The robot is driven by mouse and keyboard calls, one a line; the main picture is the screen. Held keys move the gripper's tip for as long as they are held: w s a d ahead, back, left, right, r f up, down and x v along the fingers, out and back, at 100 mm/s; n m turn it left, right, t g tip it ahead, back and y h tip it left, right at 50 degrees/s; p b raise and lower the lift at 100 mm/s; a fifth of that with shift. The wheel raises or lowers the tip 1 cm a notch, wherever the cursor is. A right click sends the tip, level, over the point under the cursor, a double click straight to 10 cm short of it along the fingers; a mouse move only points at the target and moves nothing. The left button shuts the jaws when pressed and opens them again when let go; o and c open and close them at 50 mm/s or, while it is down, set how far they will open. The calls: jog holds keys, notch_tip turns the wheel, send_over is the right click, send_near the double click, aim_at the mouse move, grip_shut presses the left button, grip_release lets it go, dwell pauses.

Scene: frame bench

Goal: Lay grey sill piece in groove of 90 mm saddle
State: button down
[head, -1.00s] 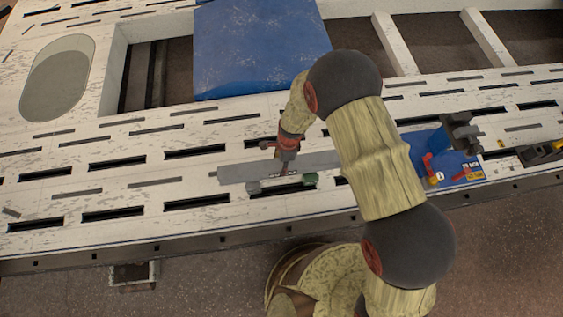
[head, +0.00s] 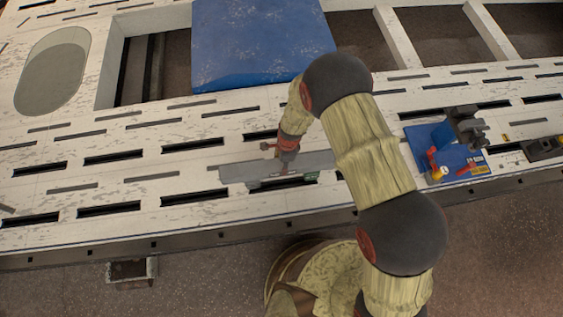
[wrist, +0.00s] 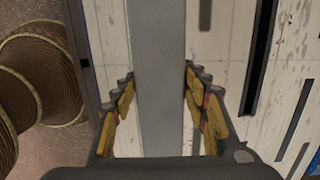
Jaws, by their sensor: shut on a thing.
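The grey sill piece (head: 238,172) is a long flat bar, lying crosswise in the head view over the near part of the white slotted bench. My gripper (head: 286,167) is shut on it around the middle, from above. In the wrist view the sill piece (wrist: 160,60) runs up the picture between the yellow-padded fingers of my gripper (wrist: 160,105). A small green block (head: 312,176) shows at the bar's near edge, with a grey part left of it. I cannot tell which part is the 90 mm saddle, nor whether the bar touches anything below. My arm hides the area to its right.
A blue plate (head: 470,168) with red and yellow parts and a dark clamp (head: 466,124) stands right of my arm. Another dark fixture (head: 543,148) is at the right edge. A blue panel (head: 260,45) lies at the back. The bench left of the bar is clear.

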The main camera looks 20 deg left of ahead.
jog(key=shift+w+a+f, duration=0.1)
dwell(0.3)
jog(key=c, duration=1.3)
grip_release()
jog(key=shift+c, duration=0.2)
jog(key=o, duration=0.4)
jog(key=shift+o, duration=0.2)
jog(key=shift+f, duration=0.1)
jog(key=shift+s+d, duration=0.2)
jog(key=shift+s, duration=0.05)
notch_tip(320, 180, up, 12)
jog(key=w+d, duration=0.1)
